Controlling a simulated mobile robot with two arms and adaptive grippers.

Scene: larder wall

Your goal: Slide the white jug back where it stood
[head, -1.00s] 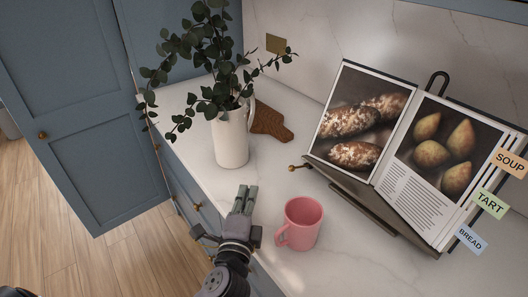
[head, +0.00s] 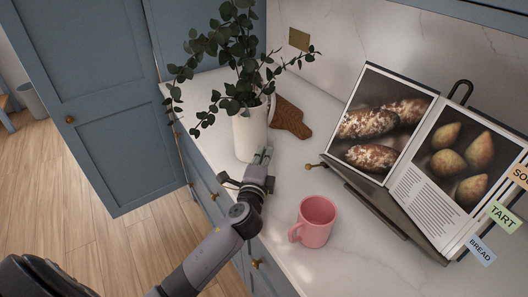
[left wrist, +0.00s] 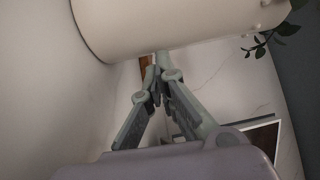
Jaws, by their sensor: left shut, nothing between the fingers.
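The white jug (head: 249,138) stands upright on the marble counter, holding dark green leafy stems (head: 240,65). My left gripper (head: 264,154) is at the jug's lower near side, its fingers shut with nothing between them. In the left wrist view the jug (left wrist: 170,25) fills the top, tilted by the camera angle, and the closed fingertips (left wrist: 160,65) lie right at its lower edge. I cannot tell whether they touch it. The jug's handle is mostly hidden by leaves in the head view. My right gripper is not in view.
A pink mug (head: 315,222) stands on the counter to the right of my left arm. A brown wooden board (head: 290,118) lies behind the jug. An open cookbook on a dark stand (head: 378,212) fills the right. The counter's front edge runs beside blue drawers (head: 205,185).

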